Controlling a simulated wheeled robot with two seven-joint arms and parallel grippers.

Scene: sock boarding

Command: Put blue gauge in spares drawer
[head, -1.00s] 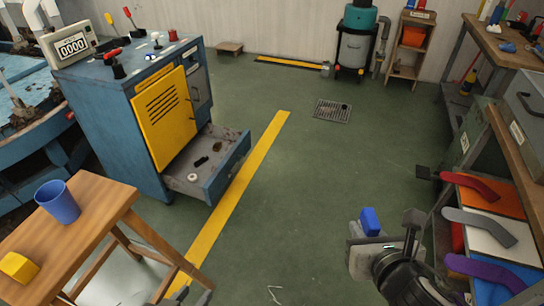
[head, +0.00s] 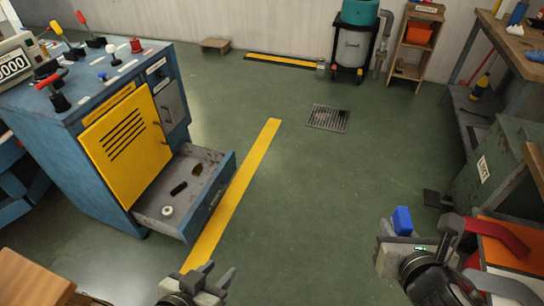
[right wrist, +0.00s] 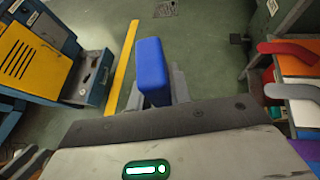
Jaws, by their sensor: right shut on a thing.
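The blue gauge (head: 402,220) is a small upright blue block. My right gripper (head: 400,238) is shut on it at the lower right, above the floor. In the right wrist view the gauge (right wrist: 152,70) stands up between the fingers, its lower end hidden. The spares drawer (head: 222,200) is pulled open at the foot of the blue cabinet, left of the gauge and well apart from it. A white ring, a black piece and a brownish piece lie inside. My left gripper (head: 214,274) is at the bottom edge, fingers apart and empty, in front of the drawer.
The blue cabinet (head: 100,190) with a yellow door stands at the left. A wooden table corner (head: 30,285) is at the lower left. A shelf with a red curved piece (head: 495,236) is close to my right gripper.

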